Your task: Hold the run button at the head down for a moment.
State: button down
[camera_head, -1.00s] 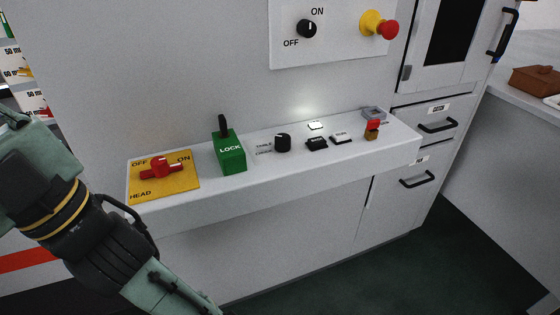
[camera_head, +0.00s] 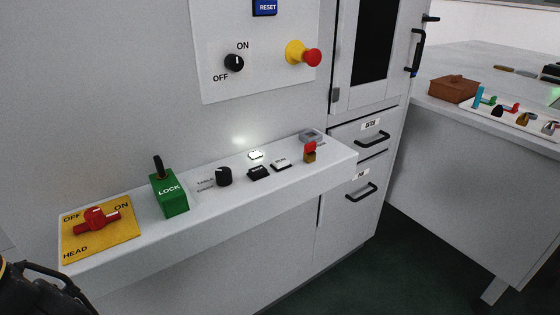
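On the white ledge (camera_head: 225,215) are a black push button (camera_head: 258,173), a white push button (camera_head: 281,165) and a glowing white square (camera_head: 256,155) behind them. Their lettering is too small to read, so I cannot tell which is the run button. At the ledge's left end a red rotary handle (camera_head: 96,219) sits on a yellow plate (camera_head: 115,236) marked HEAD, OFF and ON. A dark part of my arm shows at the bottom left corner, left of and below the plate. My gripper is out of view, and nothing touches the buttons.
A green LOCK block (camera_head: 170,194) with a black lever and a black knob (camera_head: 224,176) stand left of the buttons. A red-topped brass piece (camera_head: 310,152) is to their right. Above is a panel with an emergency stop (camera_head: 311,57). A side table (camera_head: 480,120) stands right.

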aim_at(279, 163)
jog(key=l+u, duration=0.1)
jog(key=u, duration=0.35)
jog(key=l+u, duration=0.1)
jog(key=u, duration=0.4)
jog(key=l+u, duration=0.1)
jog(key=u, duration=0.35)
jog(key=l+u, duration=0.25)
jog(key=l, duration=0.15)
jog(key=k+l+u, duration=0.1)
jog(key=l+u, duration=0.15)
jog(key=k+l+u, duration=0.1)
jog(key=l+u, duration=0.2)
jog(key=l, duration=0.15)
jog(key=k+l, duration=0.15)
jog(key=l, duration=0.2)
jog(key=k+l, duration=0.15)
jog(key=l, duration=0.25)
jog(key=u, duration=0.05)
